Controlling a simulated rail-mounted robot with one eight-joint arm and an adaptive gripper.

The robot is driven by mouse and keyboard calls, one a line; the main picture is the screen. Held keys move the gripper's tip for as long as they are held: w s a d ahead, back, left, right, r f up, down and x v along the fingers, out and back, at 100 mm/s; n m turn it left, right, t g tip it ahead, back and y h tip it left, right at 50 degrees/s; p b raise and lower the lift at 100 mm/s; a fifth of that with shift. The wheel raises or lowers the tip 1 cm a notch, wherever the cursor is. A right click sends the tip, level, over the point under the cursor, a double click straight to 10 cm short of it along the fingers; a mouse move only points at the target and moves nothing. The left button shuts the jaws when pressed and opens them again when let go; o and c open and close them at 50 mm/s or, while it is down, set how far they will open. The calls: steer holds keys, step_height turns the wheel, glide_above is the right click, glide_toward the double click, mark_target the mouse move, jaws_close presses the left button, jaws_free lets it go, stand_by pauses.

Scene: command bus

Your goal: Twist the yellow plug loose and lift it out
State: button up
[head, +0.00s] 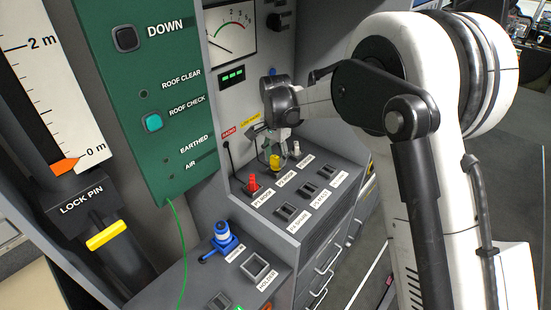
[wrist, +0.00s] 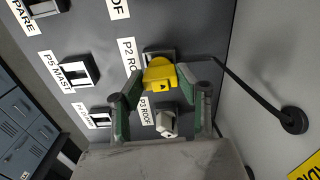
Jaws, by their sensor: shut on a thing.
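The yellow plug (wrist: 160,75) sits at the socket labelled P2 in the wrist view, between my fingers. It also shows small in the head view (head: 275,161), beneath my gripper (head: 277,148). My gripper (wrist: 162,86) is shut on the yellow plug, with one green-sided finger at each side of it. The plug's base is partly hidden, so I cannot tell how deep it sits.
Several empty sockets (head: 292,212) lie in front. A blue plug (head: 223,237) rests on the lower shelf near the holder (head: 258,267). The wall panel (head: 146,90) stands close at left.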

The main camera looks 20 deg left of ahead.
steer(key=shift+r, duration=0.7)
stand_by(0.4)
steer(key=shift+r+p, duration=1.35)
steer(key=shift+r, duration=1.5)
